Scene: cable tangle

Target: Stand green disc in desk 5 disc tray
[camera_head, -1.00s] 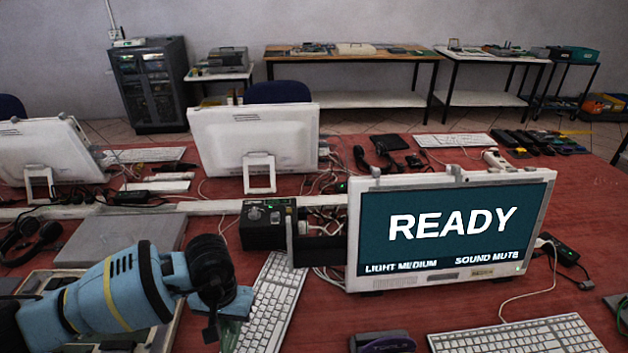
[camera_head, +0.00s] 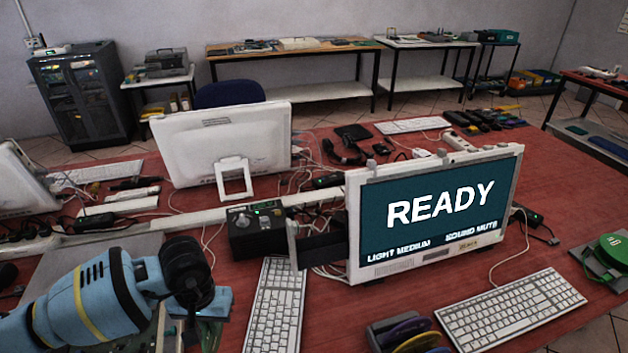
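A round green thing (camera_head: 612,252), which looks like the green disc, rests on a grey base at the right edge, partly cut off by the frame. A dark tray (camera_head: 385,333) with upright discs, a purple-blue one (camera_head: 400,331) and an olive-yellow one (camera_head: 420,342) among them, stands at the bottom middle, cut off below. My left gripper (camera_head: 205,328) hangs at the lower left, left of the white keyboard and well away from the green disc. Its fingertips are dark and partly hidden, with a greenish patch by them, so its opening is unclear. My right gripper is out of view.
The READY monitor (camera_head: 430,215) stands behind the tray. A keyboard (camera_head: 510,310) lies between the tray and the green disc, another keyboard (camera_head: 273,310) beside my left gripper. A black box (camera_head: 257,232) and cables lie behind. Red tabletop (camera_head: 560,205) is clear right of the monitor.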

